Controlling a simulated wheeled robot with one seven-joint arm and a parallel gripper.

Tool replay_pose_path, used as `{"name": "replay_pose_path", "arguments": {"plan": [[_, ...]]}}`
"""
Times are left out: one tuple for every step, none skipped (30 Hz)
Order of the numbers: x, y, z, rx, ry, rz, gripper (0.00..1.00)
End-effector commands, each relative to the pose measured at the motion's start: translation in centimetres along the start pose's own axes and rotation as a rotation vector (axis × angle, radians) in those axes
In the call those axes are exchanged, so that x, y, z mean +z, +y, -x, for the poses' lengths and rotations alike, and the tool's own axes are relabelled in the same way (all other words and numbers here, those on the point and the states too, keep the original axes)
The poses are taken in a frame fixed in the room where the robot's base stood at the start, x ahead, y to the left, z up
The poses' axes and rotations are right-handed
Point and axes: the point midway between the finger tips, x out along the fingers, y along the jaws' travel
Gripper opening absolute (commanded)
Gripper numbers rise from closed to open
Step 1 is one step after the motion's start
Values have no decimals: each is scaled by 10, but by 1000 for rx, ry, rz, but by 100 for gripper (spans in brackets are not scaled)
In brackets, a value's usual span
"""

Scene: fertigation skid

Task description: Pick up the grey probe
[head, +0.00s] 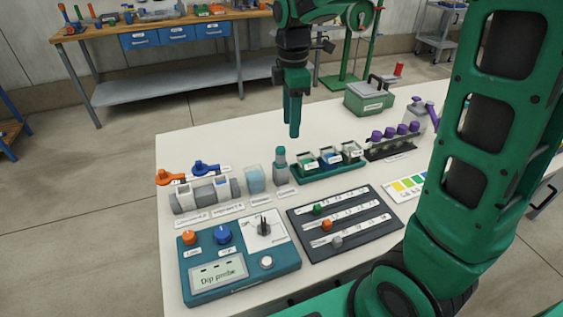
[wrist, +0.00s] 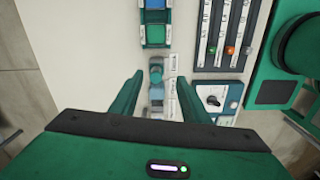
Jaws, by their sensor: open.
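The probe (head: 280,158) appears to be the upright piece with a teal top standing in a small grey holder (head: 282,176) on the white bench. In the wrist view the probe (wrist: 156,72) shows from above, between my finger tips in the picture. My gripper (head: 291,127) hangs fingers down above the bench, a little above and beyond the probe in the head view. Its fingers stand apart with nothing between them; the gripper also shows in the wrist view (wrist: 157,77). The probe's lower part is hidden in the holder.
A clear beaker (head: 255,180) stands left of the probe, and a green tray of cups (head: 325,168) stands right. In front are a teal panel reading "Dip probe" (head: 240,262) and a dark slider board (head: 345,222). Orange and blue valves (head: 205,168) are at left.

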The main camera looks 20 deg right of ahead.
Motion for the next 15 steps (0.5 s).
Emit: {"name": "replay_pose_path", "arguments": {"plan": [[-10, 6, -2, -1, 0, 60, 42], [-15, 8, -2, -1, 0, 89, 42], [-19, 10, -3, -1, 1, 118, 42], [-21, 12, -5, -1, 1, 133, 42], [-22, 12, -7, -2, 1, 145, 42], [-23, 13, -10, -2, 1, 155, 42], [-24, 13, -14, -2, 1, 158, 42], [-24, 13, -19, -3, 1, 159, 42], [-23, 12, -25, -4, 1, 158, 42], [-23, 12, -30, -4, 1, 157, 42], [-23, 12, -34, -4, 1, 157, 42], [-23, 12, -40, -3, 1, 156, 42], [-23, 12, -44, -4, 1, 156, 42], [-22, 12, -48, -4, 1, 155, 42], [-22, 12, -52, -3, 2, 155, 42]]}}
